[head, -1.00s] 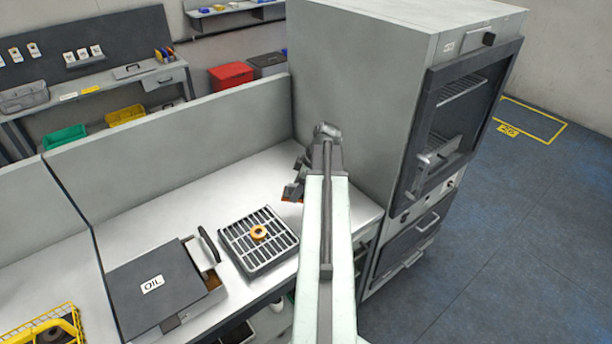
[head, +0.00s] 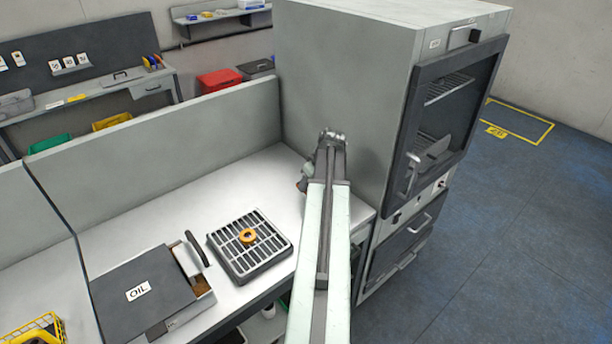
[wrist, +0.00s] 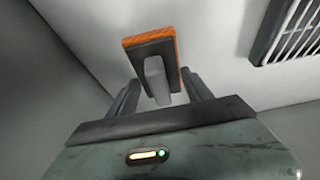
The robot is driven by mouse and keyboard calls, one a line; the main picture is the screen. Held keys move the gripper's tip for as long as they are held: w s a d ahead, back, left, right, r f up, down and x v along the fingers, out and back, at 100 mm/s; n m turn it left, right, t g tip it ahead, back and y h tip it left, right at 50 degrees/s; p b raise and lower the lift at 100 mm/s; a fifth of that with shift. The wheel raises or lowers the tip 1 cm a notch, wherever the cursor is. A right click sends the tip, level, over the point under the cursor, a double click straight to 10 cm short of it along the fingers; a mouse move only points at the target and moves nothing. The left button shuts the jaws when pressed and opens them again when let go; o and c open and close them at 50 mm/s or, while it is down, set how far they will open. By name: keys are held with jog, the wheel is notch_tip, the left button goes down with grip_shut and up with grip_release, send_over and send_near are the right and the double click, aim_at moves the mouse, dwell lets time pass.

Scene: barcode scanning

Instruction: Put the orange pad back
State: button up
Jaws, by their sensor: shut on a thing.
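The orange pad (wrist: 150,38) shows in the wrist view as an orange-edged slab with a dark backing and a grey grip. My gripper (wrist: 160,88) is shut on the grey grip and holds the pad out in front of it. In the head view my gripper (head: 305,180) is mostly hidden behind my arm, over the right end of the bench beside the tall grey cabinet. The pad is hidden or too small to make out in the head view.
A slatted rack (head: 266,254) with an orange ring (head: 248,236) stands on the bench (head: 175,213). A dark-lidded box marked OIL (head: 120,300) is left of it. The tall grey cabinet (head: 335,85) and the grey partition (head: 150,150) bound the bench.

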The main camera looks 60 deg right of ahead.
jog(key=w+d, duration=0.3)
jog(key=w+d+f, duration=0.1)
jog(key=w+d, duration=0.2)
jog(key=w+d+b, duration=0.1)
jog(key=w+d, duration=0.1)
jog(key=d, duration=0.1)
jog(key=shift+w+d+f, duration=0.15)
jog(key=shift+w+d, duration=0.2)
jog(key=shift+w, duration=0.05)
jog(key=b+x, duration=0.2)
jog(key=s+b+x, duration=0.1)
jog(key=b, duration=0.1)
jog(key=shift+w+f, duration=0.2)
jog(key=shift+f, duration=0.35)
jog(key=shift+r, duration=0.2)
jog(key=shift+f, duration=0.15)
jog(key=o, duration=1.2)
